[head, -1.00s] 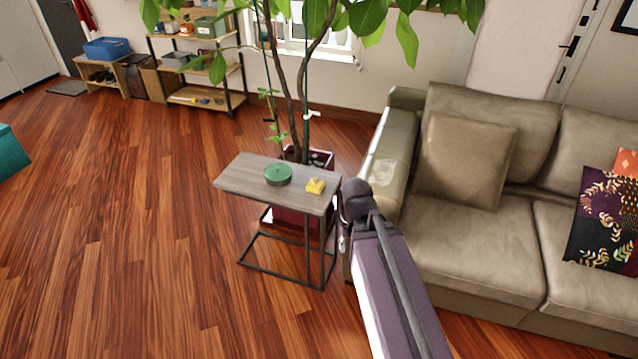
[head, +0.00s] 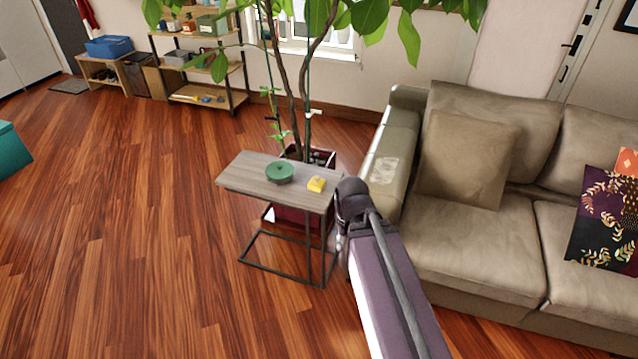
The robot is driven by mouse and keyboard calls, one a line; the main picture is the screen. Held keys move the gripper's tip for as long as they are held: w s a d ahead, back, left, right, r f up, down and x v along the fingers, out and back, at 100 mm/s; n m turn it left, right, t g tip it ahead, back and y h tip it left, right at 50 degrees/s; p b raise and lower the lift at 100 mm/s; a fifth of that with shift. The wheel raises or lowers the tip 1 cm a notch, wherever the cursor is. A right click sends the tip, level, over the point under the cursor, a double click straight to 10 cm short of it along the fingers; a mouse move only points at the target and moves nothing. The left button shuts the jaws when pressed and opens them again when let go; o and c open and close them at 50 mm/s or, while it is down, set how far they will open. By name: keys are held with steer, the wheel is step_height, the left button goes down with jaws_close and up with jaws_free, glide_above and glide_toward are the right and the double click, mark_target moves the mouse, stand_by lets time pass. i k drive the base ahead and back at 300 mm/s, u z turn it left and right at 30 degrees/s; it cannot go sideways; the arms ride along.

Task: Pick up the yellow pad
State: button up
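The yellow pad (head: 316,184) is a small yellow block on the right part of a grey wooden side table (head: 246,177). A round green container (head: 279,172) sits to its left on the same top, apart from it. My arm reaches up from the bottom of the head view, and its far end is just right of the table's right edge, close to the pad. The gripper's fingers are hidden behind or below the arm's end, so I cannot see whether they touch anything.
A beige sofa (head: 470,240) stands close on the right of the table. A potted plant (head: 305,157) rises behind the table, its leaves hanging above. Shelves (head: 205,97) stand at the back left.

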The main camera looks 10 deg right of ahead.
mark_target(316, 185)
steer(key=k, duration=0.65)
steer(key=z, duration=0.4)
steer(key=i, duration=1.5)
steer(key=u, duration=0.6)
